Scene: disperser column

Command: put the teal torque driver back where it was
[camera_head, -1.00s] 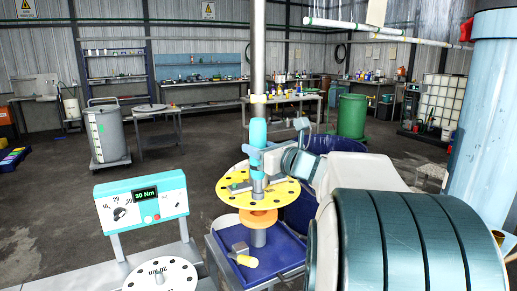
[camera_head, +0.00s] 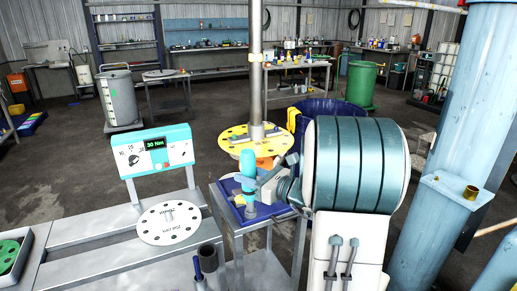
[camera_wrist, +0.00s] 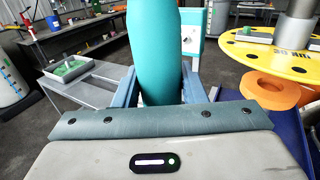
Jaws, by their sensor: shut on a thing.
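The teal torque driver (camera_head: 248,165) is upright in my gripper (camera_head: 254,187), below and in front of the yellow disc. In the wrist view the driver (camera_wrist: 155,45) fills the space between my two gripper fingers (camera_wrist: 157,88), which are shut on it. Its lower end is hidden by my gripper in the wrist view. In the head view its grey lower end stands over the blue tray (camera_head: 228,190); I cannot tell whether it touches anything.
The yellow disc (camera_head: 235,141) encircles the grey column (camera_head: 256,85), with an orange collar (camera_head: 264,162) beneath. A teal-framed panel (camera_head: 180,153) reads 30 Nm. In front are a pale disc (camera_head: 168,218) and a dark open tube (camera_head: 208,257). A pale blue column (camera_head: 462,130) stands right.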

